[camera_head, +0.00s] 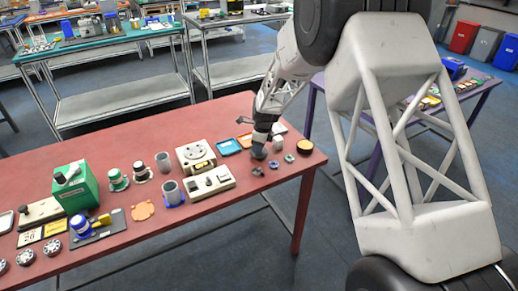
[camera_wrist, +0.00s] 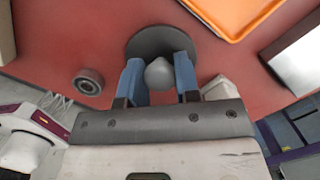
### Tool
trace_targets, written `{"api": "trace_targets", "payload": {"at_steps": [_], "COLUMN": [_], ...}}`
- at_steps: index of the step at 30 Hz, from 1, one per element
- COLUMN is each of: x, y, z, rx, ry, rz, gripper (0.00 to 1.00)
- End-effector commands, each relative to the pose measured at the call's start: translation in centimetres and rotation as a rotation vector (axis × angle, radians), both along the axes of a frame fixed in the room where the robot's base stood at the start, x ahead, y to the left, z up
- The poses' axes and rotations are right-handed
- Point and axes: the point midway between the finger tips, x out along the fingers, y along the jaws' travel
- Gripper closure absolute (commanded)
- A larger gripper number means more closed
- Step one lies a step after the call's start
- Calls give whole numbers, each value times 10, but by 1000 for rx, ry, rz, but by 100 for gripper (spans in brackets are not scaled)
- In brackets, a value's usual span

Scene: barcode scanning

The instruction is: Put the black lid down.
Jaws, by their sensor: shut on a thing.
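The black lid (camera_wrist: 160,37) is a dark round disc with a light grey knob (camera_wrist: 159,74) in the middle. My gripper (camera_wrist: 159,78) is shut on the knob, with one blue finger on each side of it. The fingers and knob hide part of the disc. In the head view my gripper (camera_head: 260,143) reaches down over the right part of the red table (camera_head: 150,219), with the lid (camera_head: 258,154) small and dark below it. The lid is at or just above the table top; I cannot tell whether it touches.
An orange tray (camera_wrist: 232,14) lies close beside the lid. A small round part (camera_wrist: 88,80) is on the other side. In the head view, a blue tray (camera_head: 229,147), a cream device (camera_head: 208,183) and a yellow-topped round tin (camera_head: 305,147) stand nearby.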

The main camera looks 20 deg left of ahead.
Motion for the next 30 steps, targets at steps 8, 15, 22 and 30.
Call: {"api": "trace_targets", "payload": {"at_steps": [8, 15, 22, 30], "x": [0, 0, 0, 0], "y": [0, 0, 0, 0], "z": [-11, -12, -13, -13], "rx": [0, 0, 0, 0], "ry": [-1, -1, -1, -1], "rz": [0, 0, 1, 1], "gripper": [93, 93, 48, 44]}}
